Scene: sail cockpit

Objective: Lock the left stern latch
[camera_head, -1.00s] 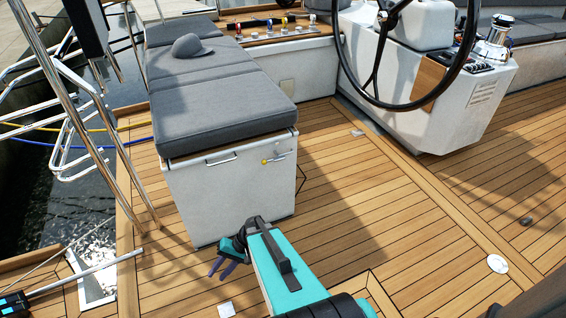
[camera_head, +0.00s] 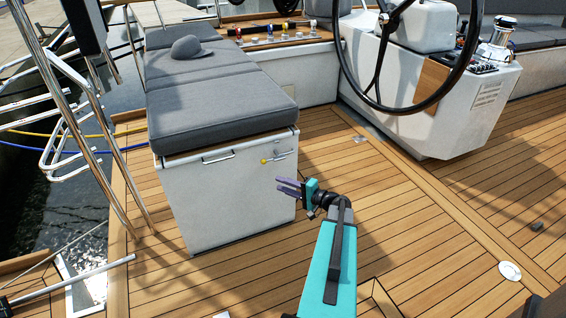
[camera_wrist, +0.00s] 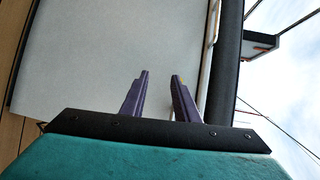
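The latch (camera_head: 276,157), with a yellow knob (camera_head: 264,162) and a small lever, is on the white end face of the cushioned locker (camera_head: 215,215), near its top right. My gripper (camera_head: 278,185) is below the latch, in front of the end face, with its purple fingers apart and nothing between them. In the wrist view, my gripper (camera_wrist: 159,75) points along the white panel. A speck of yellow shows beside the right fingertip there, perhaps the knob. Whether the fingers touch the panel cannot be told.
A grey cushion (camera_head: 220,100) with a cap (camera_head: 187,46) lies on the locker. A pale handle (camera_head: 219,157) is left of the latch. The steering wheel and white helm console (camera_head: 425,110) stand at right. Steel rails are at left. The teak floor (camera_head: 420,210) is largely clear.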

